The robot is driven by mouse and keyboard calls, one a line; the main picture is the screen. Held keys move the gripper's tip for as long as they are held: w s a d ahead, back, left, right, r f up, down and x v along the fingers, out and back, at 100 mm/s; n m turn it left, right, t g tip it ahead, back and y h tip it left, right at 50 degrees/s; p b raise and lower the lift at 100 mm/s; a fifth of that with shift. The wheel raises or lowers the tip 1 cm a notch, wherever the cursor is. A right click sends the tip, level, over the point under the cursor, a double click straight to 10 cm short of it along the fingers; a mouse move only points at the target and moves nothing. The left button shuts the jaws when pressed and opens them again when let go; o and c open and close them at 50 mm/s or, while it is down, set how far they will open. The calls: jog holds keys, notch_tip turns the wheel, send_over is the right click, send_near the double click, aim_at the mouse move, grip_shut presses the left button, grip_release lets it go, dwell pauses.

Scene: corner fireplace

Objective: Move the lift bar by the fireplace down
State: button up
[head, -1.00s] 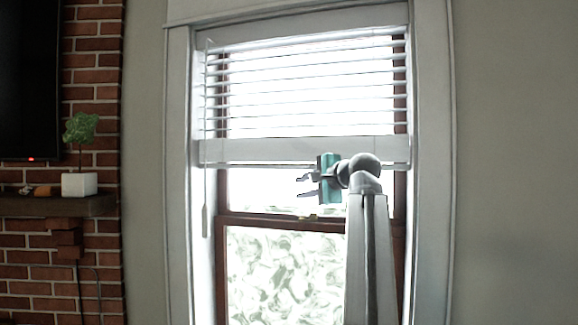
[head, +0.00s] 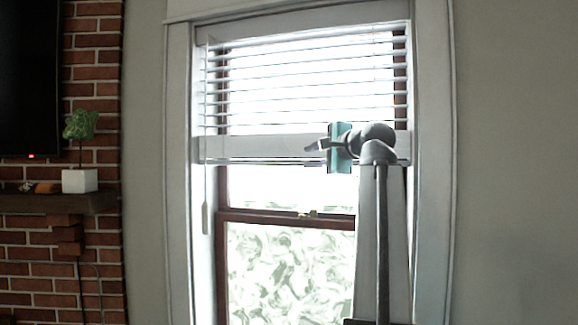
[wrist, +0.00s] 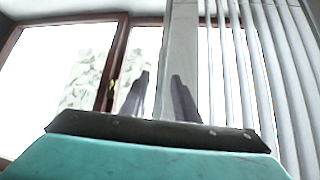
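The lift bar (head: 255,149) is the wide pale bottom rail of the white window blind, hanging level across the upper window. It shows in the wrist view as a broad upright band (wrist: 182,50). My gripper (head: 312,146) is in front of the right half of the bar, at about its height. In the wrist view my gripper (wrist: 160,75) is open, with a gap between its two dark fingers. The right finger overlaps the bar and the left finger is beside its edge. I cannot tell whether they touch it.
The blind's slats (head: 300,85) are spread above the bar. A cord with a tassel (head: 205,220) hangs at the left. The dark red sash (head: 270,219) crosses below. A brick wall with a mantel (head: 50,201) and potted plant (head: 80,180) stands left.

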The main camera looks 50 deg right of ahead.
aim_at(291, 162)
jog(key=x, duration=1.2)
jog(key=shift+w+r, duration=0.1)
jog(key=shift+w+d+f, duration=0.1)
jog(key=shift+w+f, duration=0.1)
jog(key=shift+w, duration=0.35)
grip_shut()
